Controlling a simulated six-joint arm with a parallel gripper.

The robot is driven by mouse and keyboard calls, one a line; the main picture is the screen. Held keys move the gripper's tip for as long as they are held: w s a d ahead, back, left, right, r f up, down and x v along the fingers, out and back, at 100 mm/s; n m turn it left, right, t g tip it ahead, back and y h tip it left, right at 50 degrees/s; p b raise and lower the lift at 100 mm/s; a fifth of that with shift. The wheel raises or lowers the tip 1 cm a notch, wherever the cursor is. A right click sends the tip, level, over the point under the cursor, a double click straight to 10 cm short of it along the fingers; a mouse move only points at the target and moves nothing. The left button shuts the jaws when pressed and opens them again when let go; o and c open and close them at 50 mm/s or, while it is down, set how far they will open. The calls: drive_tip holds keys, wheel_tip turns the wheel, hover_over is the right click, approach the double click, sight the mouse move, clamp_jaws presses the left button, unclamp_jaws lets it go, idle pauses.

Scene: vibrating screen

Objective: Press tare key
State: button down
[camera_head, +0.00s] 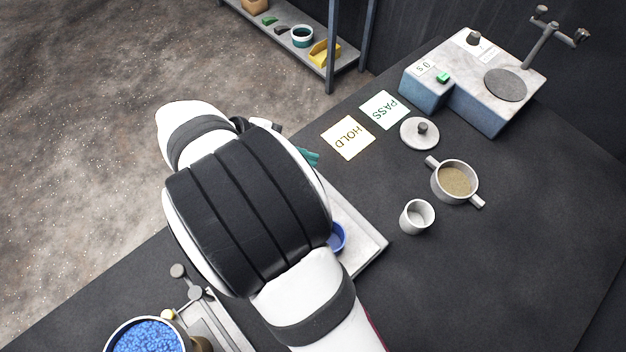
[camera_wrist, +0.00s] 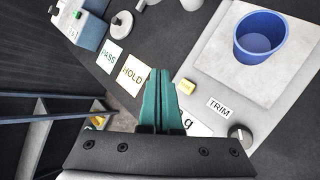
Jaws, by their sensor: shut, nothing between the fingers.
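The tare key appears to be the small yellow key (camera_wrist: 186,87) on the edge of the scale in the wrist view; its lettering is too small to read. The pale scale (camera_wrist: 228,78) carries a blue cup (camera_wrist: 259,38) on its pan. In the head view my arm hides most of the scale (camera_head: 372,244), and the blue cup (camera_head: 338,238) shows partly. My gripper (camera_wrist: 164,72) has its teal fingers together and empty, their tips just left of the yellow key; I cannot tell their height above it. Its fingers (camera_head: 311,156) barely show in the head view.
A TRIM label (camera_wrist: 218,107) and dark knob (camera_wrist: 240,136) sit on the scale near the fingers. HOLD (camera_head: 348,137) and PASS (camera_head: 385,109) cards lie beyond it. A white cup (camera_head: 417,216), a two-handled pot (camera_head: 455,181) and a grey machine (camera_head: 490,101) stand right.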

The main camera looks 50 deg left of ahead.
wheel_tip(320, 180, down, 7)
drive_tip(key=shift+f, duration=0.15)
drive_tip(key=shift+f, duration=0.1)
idle(2.1)
drive_tip(key=shift+f, duration=0.3)
drive_tip(key=shift+f, duration=0.45)
idle(0.6)
drive_tip(key=shift+r, duration=0.85)
drive_tip(key=shift+r, duration=2.55)
